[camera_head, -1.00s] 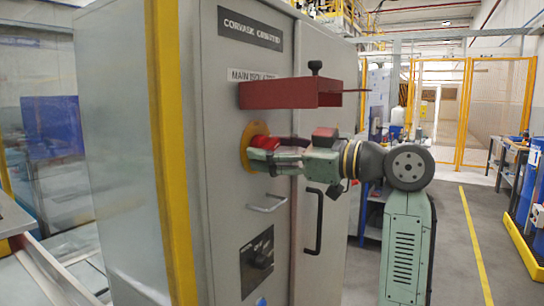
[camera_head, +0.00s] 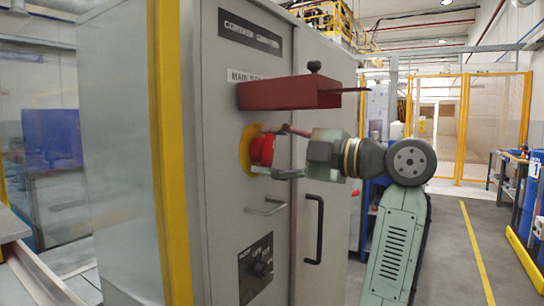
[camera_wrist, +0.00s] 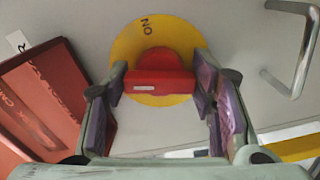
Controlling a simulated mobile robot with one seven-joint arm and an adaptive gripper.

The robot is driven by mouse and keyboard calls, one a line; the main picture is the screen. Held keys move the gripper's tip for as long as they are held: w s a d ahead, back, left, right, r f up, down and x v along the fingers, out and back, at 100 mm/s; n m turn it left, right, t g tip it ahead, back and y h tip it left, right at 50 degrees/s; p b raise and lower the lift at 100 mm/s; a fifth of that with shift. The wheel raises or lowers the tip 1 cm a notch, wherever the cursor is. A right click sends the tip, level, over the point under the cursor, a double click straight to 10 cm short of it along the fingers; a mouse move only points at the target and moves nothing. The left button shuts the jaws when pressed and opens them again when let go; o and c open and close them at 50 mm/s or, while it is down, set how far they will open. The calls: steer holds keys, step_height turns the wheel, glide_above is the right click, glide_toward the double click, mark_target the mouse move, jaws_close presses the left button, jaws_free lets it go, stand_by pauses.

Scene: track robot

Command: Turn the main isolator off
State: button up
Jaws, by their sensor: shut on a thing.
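The main isolator is a red rotary handle (camera_head: 263,150) on a round yellow plate (camera_head: 245,150), on the grey cabinet door. My gripper (camera_head: 280,153) is at the handle, one finger above and one below. In the wrist view, the red handle (camera_wrist: 160,72) sits between my fingertips (camera_wrist: 162,82), and my gripper is shut on it. The handle's white mark is near its left end. The yellow plate (camera_wrist: 128,48) shows the word "ON" above the handle in this view. Other lettering on the plate is hidden.
A red cover (camera_head: 300,92) juts out just above the handle; it also shows at the left of the wrist view (camera_wrist: 45,95).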

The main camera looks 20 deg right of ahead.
steer(key=shift+n, duration=1.5)
steer(key=o, duration=0.8)
steer(key=shift+o, duration=0.2)
steer(key=shift+s+d, duration=0.1)
steer(key=shift+s, duration=0.05)
steer(key=v, duration=1.1)
steer(key=shift+s+d, duration=0.25)
steer(key=shift+s, duration=0.05)
